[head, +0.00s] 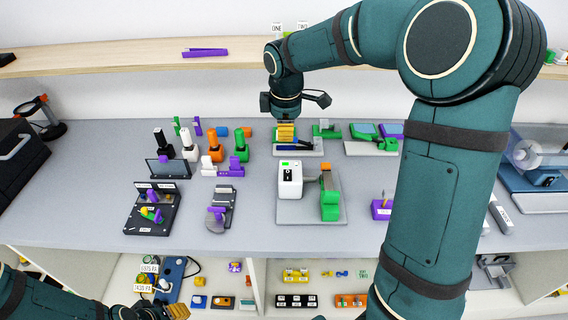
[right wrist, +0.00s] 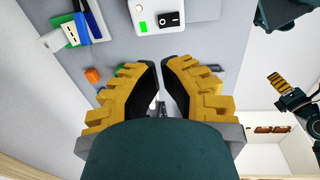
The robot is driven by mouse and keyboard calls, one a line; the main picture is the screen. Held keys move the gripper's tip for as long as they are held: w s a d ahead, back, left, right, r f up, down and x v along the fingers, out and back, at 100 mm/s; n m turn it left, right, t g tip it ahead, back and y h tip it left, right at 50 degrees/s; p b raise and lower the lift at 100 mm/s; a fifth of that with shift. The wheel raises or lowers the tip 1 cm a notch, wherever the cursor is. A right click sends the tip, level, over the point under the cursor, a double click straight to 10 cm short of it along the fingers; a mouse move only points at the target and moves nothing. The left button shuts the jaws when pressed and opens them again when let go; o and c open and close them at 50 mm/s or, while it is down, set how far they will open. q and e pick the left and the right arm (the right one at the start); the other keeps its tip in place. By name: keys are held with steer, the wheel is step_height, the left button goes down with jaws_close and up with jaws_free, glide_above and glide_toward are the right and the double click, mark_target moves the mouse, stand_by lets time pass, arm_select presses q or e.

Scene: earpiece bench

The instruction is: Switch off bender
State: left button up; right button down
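The bender (head: 330,190) has a white box (head: 290,178) with a green light and a dark rocker switch, beside a grey plate with a green and orange block. In the right wrist view the box (right wrist: 150,22) shows at the top, its light (right wrist: 143,26) lit green and its black rocker switch (right wrist: 169,19) uncovered. My right gripper (head: 286,136) points down behind the box, apart from it. Its yellow fingers (right wrist: 160,66) are close together with only a narrow slit and nothing held. My left gripper (head: 172,312) is partly in view at the bottom left; its opening is unclear.
Behind the box lies a tray (head: 306,148) with blue and yellow parts, near my right gripper. Several coloured bottles (head: 214,150) stand to the left. Dark and grey fixtures (head: 152,212) lie front left. My right arm covers much of the bench's right side.

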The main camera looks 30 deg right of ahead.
mark_target(285, 169)
steer(key=f, duration=0.4)
steer(key=w+f+b, duration=0.1)
steer(key=f, duration=0.4)
steer(key=d+f, duration=0.1)
steer(key=f, duration=0.4)
steer(key=shift+w, duration=0.35)
